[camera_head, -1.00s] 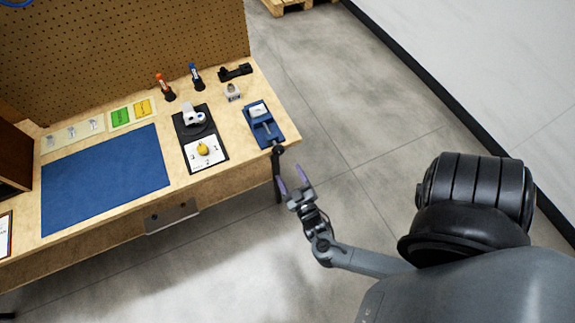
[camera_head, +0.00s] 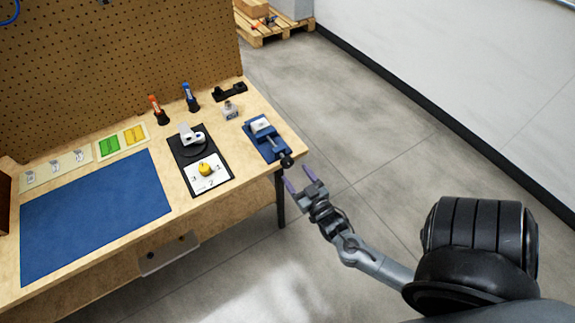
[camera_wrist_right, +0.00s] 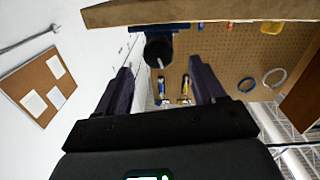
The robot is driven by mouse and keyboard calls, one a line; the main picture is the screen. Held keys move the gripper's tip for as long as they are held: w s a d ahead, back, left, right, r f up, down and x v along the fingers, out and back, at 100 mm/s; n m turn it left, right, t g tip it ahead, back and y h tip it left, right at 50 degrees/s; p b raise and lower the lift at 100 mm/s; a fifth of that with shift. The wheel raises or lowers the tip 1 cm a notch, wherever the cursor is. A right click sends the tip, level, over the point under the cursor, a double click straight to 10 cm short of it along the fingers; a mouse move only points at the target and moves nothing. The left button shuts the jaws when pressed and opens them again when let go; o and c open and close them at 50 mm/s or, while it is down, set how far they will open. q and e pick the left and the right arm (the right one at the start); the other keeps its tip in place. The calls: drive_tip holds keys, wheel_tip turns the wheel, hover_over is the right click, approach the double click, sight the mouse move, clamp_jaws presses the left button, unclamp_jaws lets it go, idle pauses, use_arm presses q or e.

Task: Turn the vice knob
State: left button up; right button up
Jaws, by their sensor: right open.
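A blue vice (camera_head: 264,138) with a light block in its jaws sits at the right end of the wooden workbench. Its black round knob (camera_head: 287,160) sticks out past the bench's front edge. In the right wrist view the knob (camera_wrist_right: 158,53) shows ahead, between my two purple fingers and beyond their tips. My right gripper (camera_head: 299,178) is open and empty, just in front of the knob and apart from it. It also shows in the right wrist view (camera_wrist_right: 161,75). My left gripper is not in view.
The bench edge (camera_wrist_right: 200,12) crosses the top of the right wrist view. A black board with a yellow knob (camera_head: 206,168), a blue mat (camera_head: 95,215) and two coloured bottles stand left of the vice. The floor (camera_head: 390,165) right of the bench is clear.

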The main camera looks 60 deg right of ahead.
sight(289, 165)
drive_tip(key=b+x, duration=0.1)
drive_tip(key=x, duration=0.4)
drive_tip(key=shift+d, duration=0.15)
drive_tip(key=shift+w+d, duration=0.3)
drive_tip(key=shift+w, duration=0.3)
